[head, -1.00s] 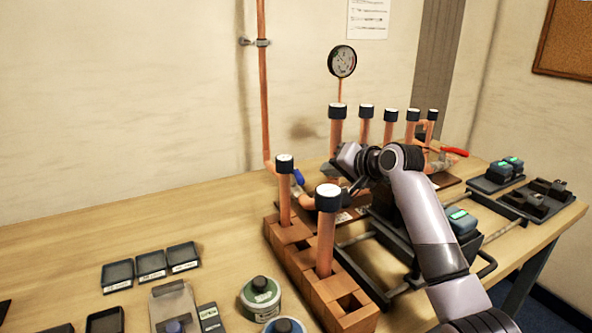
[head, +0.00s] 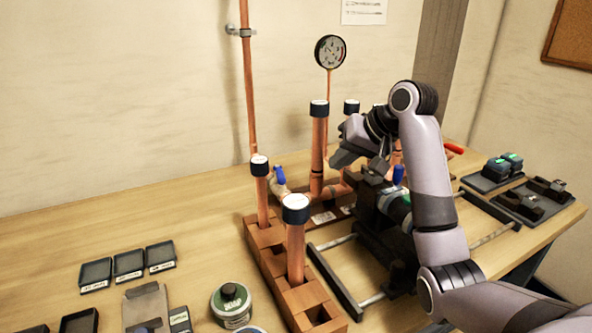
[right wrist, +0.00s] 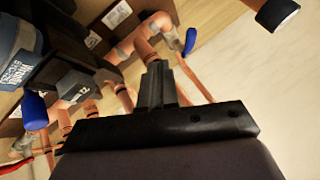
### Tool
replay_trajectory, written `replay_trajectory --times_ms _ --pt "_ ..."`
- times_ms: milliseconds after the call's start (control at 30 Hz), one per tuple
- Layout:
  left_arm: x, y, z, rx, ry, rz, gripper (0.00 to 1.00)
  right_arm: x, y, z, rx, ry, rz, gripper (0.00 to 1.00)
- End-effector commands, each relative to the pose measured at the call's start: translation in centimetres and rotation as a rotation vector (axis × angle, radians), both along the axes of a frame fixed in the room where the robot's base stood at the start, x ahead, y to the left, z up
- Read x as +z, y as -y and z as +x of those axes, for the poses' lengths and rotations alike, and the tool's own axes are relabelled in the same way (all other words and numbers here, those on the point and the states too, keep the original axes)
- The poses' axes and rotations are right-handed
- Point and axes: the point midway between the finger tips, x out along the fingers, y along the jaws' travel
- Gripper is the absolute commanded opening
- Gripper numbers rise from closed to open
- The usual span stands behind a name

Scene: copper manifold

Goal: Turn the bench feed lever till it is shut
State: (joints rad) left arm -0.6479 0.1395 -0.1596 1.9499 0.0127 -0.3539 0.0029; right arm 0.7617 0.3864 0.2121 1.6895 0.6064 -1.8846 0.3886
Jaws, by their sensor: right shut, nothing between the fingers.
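A blue lever (head: 280,175) sits on a valve in the copper pipework near the foot of the wall pipe, standing up at a slight tilt. In the right wrist view a blue lever (right wrist: 190,41) shows at upper right, beside a copper elbow. A second blue lever (head: 398,174) stands farther right by the black fixture and likely also shows at left in the wrist view (right wrist: 35,111). I cannot tell which is the bench feed lever. My right gripper (head: 343,159) is shut and empty, above the pipework to the right of the first lever; its closed fingers (right wrist: 157,75) touch no lever visibly. My left gripper is out of view.
Capped copper pipes (head: 296,245) stand in brick-coloured blocks (head: 268,262) in front of the levers. A gauge (head: 330,51) rises behind. A black fixture on rails (head: 335,284) lies under my right arm. The bench at left back is clear.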

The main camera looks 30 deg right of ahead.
Motion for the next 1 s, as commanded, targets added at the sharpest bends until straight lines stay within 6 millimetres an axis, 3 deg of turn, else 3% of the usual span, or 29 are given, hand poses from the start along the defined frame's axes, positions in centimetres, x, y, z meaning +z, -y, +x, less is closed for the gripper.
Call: replay_trajectory --times_ms 167,567,800,1000 --pt "0.0 0.0 0.0 0.0 0.0 0.0 0.0 -1.6 -0.5 1.1 0.001 -0.005 0.002 0.0" --pt "0.0 0.0 0.0 0.001 -0.001 0.001 0.0 -7.8 -2.4 6.0 0.001 -0.005 0.001 0.0" --pt "-0.1 0.0 0.0 0.001 -0.001 0.001 0.0 -7.0 -5.1 7.6 0.002 0.0 0.001 0.0" --pt "-0.1 0.0 -0.1 0.001 -0.002 0.001 0.0 -6.9 -5.7 7.9 -0.001 -0.002 0.0 0.0"
